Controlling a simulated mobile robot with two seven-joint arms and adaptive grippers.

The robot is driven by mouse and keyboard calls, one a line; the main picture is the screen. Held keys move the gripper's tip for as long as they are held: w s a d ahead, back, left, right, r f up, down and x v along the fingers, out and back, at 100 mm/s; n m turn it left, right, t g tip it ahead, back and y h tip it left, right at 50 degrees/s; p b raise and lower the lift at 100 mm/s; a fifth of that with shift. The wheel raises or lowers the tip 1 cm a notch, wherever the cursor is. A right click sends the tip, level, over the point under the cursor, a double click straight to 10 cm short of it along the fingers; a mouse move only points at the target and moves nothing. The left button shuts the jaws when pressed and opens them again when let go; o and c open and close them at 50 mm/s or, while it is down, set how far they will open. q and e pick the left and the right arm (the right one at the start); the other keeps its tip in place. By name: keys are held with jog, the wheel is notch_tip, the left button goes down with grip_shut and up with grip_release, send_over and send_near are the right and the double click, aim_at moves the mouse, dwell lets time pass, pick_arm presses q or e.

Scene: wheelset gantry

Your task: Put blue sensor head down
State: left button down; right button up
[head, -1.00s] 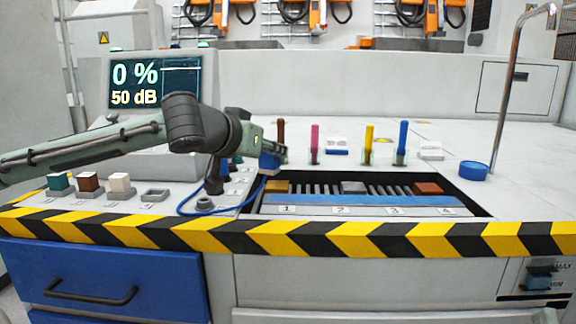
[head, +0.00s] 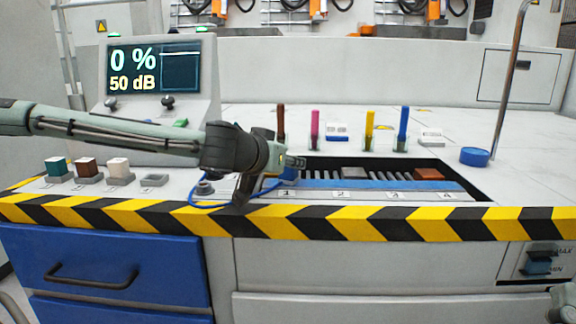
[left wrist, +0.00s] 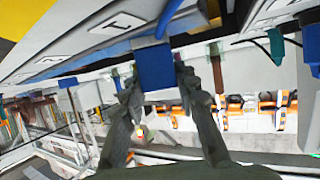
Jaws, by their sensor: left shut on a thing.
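My left gripper (head: 293,164) is shut on the blue sensor head (head: 286,175), at the left end of the recessed tray (head: 478,197). The sensor head shows as a blue block between the fingers in the left wrist view (left wrist: 157,68). A blue cable (head: 215,205) runs near the round grey socket (head: 205,188) and up towards the sensor head. The fingers and wrist partly hide the sensor head in the head view. I cannot tell whether it touches the surface beneath it.
A grey block (head: 353,173) and a brown block (head: 428,174) lie in the tray. Teal (head: 56,166), brown (head: 86,167) and white (head: 118,167) blocks stand left, beside an empty holder (head: 154,180). Coloured sticks (head: 403,125) stand behind the tray.

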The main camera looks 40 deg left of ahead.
dwell(0.3)
pick_arm(q)
jog(key=c, duration=1.2)
grip_release()
jog(key=shift+o, duration=0.2)
jog(key=shift+r, duration=0.1)
